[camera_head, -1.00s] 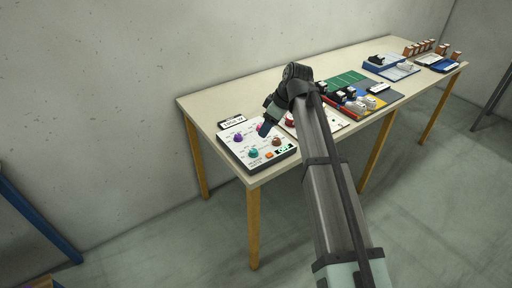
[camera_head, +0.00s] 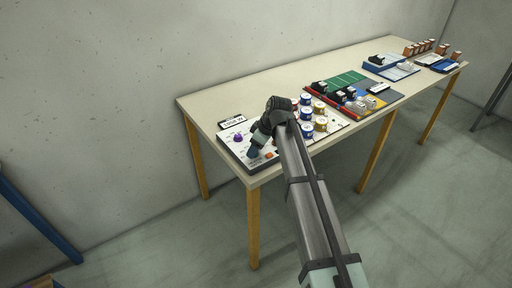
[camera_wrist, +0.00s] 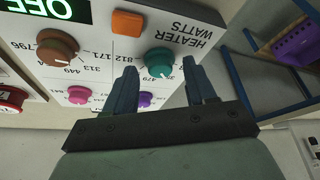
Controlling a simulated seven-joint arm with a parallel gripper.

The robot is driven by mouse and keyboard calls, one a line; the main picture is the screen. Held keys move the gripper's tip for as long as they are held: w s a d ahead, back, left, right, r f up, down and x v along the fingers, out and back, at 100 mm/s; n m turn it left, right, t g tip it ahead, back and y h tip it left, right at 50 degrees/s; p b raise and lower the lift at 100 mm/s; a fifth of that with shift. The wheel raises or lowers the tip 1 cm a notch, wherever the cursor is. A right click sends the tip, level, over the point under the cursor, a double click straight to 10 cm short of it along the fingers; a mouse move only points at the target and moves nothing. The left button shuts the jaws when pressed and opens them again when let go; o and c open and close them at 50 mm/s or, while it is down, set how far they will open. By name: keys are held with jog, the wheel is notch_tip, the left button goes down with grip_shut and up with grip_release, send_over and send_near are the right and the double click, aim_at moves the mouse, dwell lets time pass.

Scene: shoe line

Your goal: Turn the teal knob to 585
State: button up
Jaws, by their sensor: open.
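The teal knob (camera_wrist: 160,61) sits on the white control panel (camera_wrist: 105,18), beside the upside-down label HEATER WATTS. My gripper (camera_wrist: 160,70) is open, with one blue-grey finger on each side of the knob in the wrist view. I cannot tell whether the fingers touch it. In the head view my gripper (camera_head: 252,153) is over the front of the panel (camera_head: 228,146) and hides the teal knob.
An orange button (camera_wrist: 127,23), a brown knob (camera_wrist: 57,47), a green OFF display (camera_wrist: 46,8), a pink knob (camera_wrist: 78,95) and a purple knob (camera_wrist: 145,99) surround it. Several cans (camera_head: 306,127) stand right of the panel.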

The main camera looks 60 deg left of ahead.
jog(key=shift+c, duration=0.4)
grip_shut()
jog(key=m, duration=0.1)
jog(key=m+t, duration=0.1)
jog(key=shift+s+d+m, duration=0.1)
jog(key=shift+s+m, duration=0.1)
jog(key=shift+m, duration=0.2)
jog(key=m+t, duration=0.1)
jog(key=m, duration=0.3)
jog(key=shift+s+m+t, duration=0.2)
jog(key=shift+m+t, duration=0.1)
jog(key=shift+t, duration=0.1)
jog(key=m, duration=0.2)
jog(key=m+t, duration=0.1)
jog(key=m, duration=0.1)
jog(key=shift+s+t, duration=0.2)
jog(key=shift+t, duration=0.1)
jog(key=shift+s+a+m+t+h, duration=0.15)
jog(key=shift+m+t+h, duration=0.15)
jog(key=shift+m, duration=0.75)
jog(key=shift+w+a+m+t+h, duration=0.1)
jog(key=shift+m+t+h, duration=0.15)
jog(key=shift+m, duration=0.8)
